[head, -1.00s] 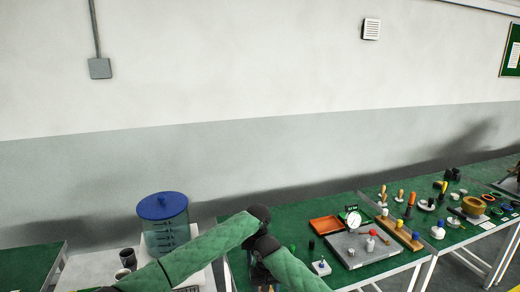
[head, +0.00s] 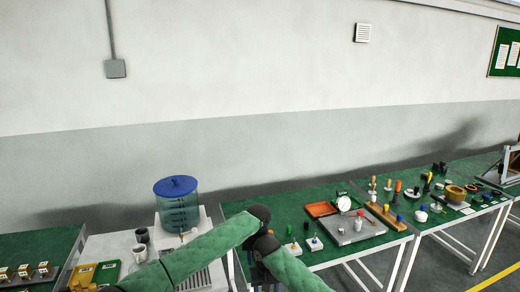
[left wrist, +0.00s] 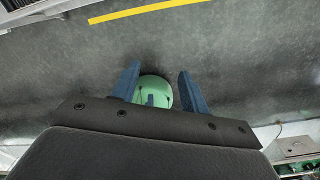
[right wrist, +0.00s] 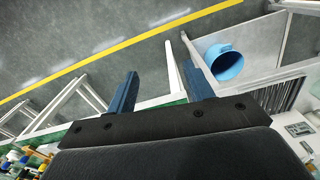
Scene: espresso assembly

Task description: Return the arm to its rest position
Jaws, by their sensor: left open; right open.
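My two arms, in green quilted sleeves, cross the bottom of the head view, one from the lower left (head: 205,250) and one toward the lower right (head: 290,272). Neither gripper can be made out clearly there. In the left wrist view my left gripper (left wrist: 160,78) has its blue fingers wide apart. It is empty above the grey floor, with a pale green round thing (left wrist: 155,88) visible beyond the fingers. In the right wrist view my right gripper (right wrist: 162,84) is also open and empty, pointing toward the floor beside the tables.
A blue-lidded tank (head: 177,205) and a dark cup (head: 142,235) stand behind the left-hand arm. Green benches (head: 290,203) with tools, a scale and an orange tray (head: 321,209) extend right. A blue bin (right wrist: 226,64) shows in the right wrist view.

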